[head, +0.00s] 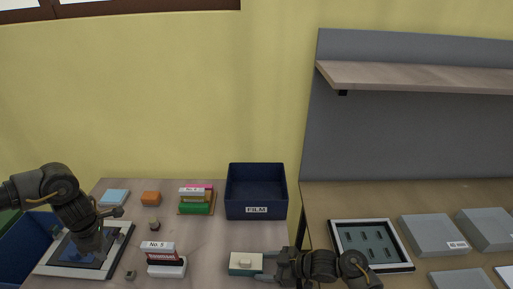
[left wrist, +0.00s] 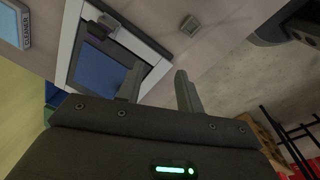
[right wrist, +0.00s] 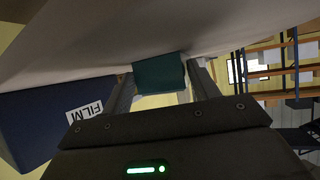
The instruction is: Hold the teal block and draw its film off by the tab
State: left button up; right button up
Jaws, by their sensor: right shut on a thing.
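The teal block (head: 235,271) is at the front middle of the table, with a pale top and a small cream piece on it. My right gripper (head: 264,265) is shut on the block from its right side. In the right wrist view the teal block (right wrist: 158,73) sits between the two fingers. I cannot make out the film's tab clearly. My left gripper (head: 98,255) hangs over the framed blue panel (head: 70,252) at the left. In the left wrist view its fingers (left wrist: 160,88) are apart with nothing between them.
A navy bin labelled FILM (head: 255,211) stands behind the block. A white stand marked No. 5 (head: 165,266), a rack of coloured pieces (head: 196,203), an orange block (head: 151,198) and a light blue block (head: 115,197) are on the table.

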pick_arm(q)
jog(key=w+d+r+m+t, duration=0.1)
jog(key=w+d+r+m, duration=0.15)
jog(key=w+r, duration=0.4)
jog(key=m+g+h, duration=0.1)
jog(key=m+h, duration=0.1)
jog(key=h, duration=0.3)
send_near(242, 262)
jog(key=f, duration=0.1)
jog(key=shift+x, duration=4.2)
jog(key=shift+w+d, duration=0.1)
jog(key=shift+r, duration=0.1)
grip_shut()
